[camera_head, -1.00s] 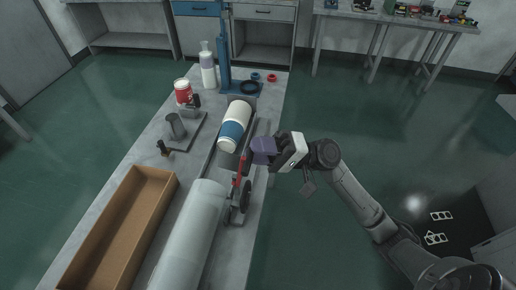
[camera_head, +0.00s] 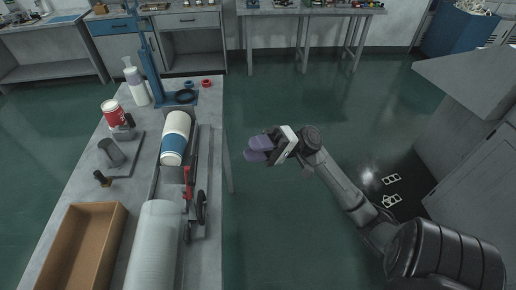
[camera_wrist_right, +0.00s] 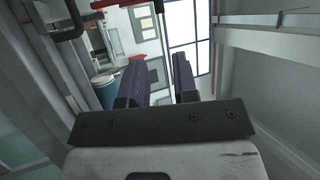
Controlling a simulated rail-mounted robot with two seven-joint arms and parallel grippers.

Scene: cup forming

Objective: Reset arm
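My right gripper (camera_head: 259,150) hangs over the green floor, to the right of the workbench (camera_head: 208,251) and clear of it. Its purple-grey fingers are apart with nothing between them. In the right wrist view the two ridged fingers (camera_wrist_right: 160,82) also stand apart and empty. My left gripper shows in neither view. On the bench a white cup-shaped piece with a blue band (camera_head: 174,140) lies tilted on a metal fixture with a red-handled lever (camera_head: 190,172).
The bench also holds a clear-wrapped roll (camera_head: 155,250), an open cardboard box (camera_head: 83,248), a red can (camera_head: 113,112), a white bottle (camera_head: 134,82), a grey metal cup (camera_head: 110,152) and a blue stand (camera_head: 148,60). A grey cabinet (camera_head: 480,165) stands at right.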

